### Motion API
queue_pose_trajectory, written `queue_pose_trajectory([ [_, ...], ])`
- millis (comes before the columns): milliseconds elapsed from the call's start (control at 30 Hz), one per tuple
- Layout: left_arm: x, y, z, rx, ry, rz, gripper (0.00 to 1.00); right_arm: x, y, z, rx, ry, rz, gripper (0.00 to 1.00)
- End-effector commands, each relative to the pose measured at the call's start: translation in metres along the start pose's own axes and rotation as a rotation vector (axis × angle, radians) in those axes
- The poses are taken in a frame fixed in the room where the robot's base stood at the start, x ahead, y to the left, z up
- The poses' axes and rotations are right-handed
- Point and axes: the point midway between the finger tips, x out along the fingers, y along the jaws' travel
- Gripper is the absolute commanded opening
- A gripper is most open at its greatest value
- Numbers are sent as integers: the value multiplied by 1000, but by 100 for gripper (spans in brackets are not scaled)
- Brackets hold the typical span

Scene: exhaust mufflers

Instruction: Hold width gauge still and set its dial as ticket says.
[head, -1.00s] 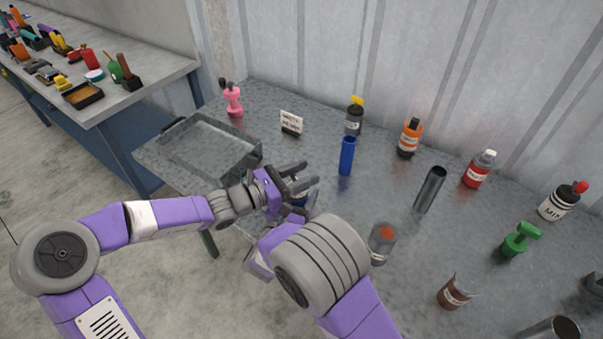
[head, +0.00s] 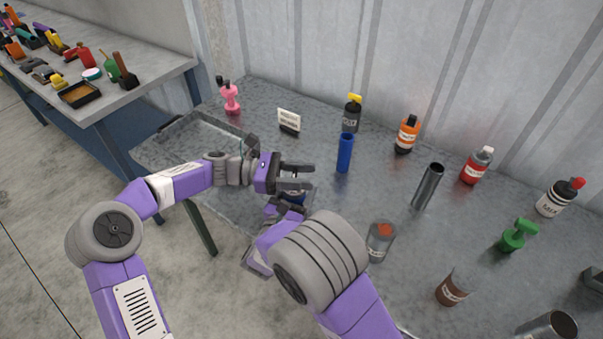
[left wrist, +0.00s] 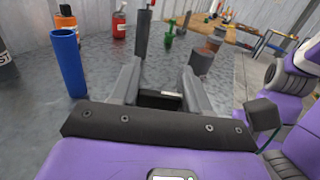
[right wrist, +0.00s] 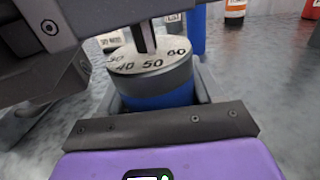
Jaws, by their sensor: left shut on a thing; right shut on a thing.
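The width gauge (right wrist: 158,98) has a blue body and a grey dial (right wrist: 150,64) with a black upright piece on top. Numbers such as 40, 50 and 60 show on the dial; which value is set cannot be told. My right gripper (head: 284,208) is shut around the blue body. My left gripper (head: 303,176) is at the top of the gauge, shut on the dial's black piece (left wrist: 160,98). In the head view the grippers mostly hide the gauge. A white ticket card (head: 289,119) stands behind; its writing is too small to read.
A blue tube (head: 345,152) stands just behind the grippers, and a steel tube (head: 427,186) stands to the right. A jar with an orange-red patch (head: 379,241) is beside my right arm. A grey tray (head: 205,140) lies at left. Several bottles line the back.

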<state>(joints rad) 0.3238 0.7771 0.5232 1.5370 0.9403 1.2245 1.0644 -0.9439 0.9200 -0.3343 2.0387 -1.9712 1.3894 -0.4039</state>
Motion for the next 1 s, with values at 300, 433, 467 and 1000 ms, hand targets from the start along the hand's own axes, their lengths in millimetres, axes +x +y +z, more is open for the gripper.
queue_pose_trajectory([
  [300, 0, 0, 1, 2, 0, -55, 16, -1, 0, -1, -4, 3, 2, 31],
  [433, 0, -1, 1, 1, 0, -58, 16, -1, 0, -1, -4, 3, 2, 31],
  [467, 0, -1, 1, 1, 0, -58, 16, -1, 0, -1, -4, 3, 2, 31],
  [1000, 0, -1, 0, 0, 1, -58, 68, 0, 0, -1, -3, 3, 1, 31],
])
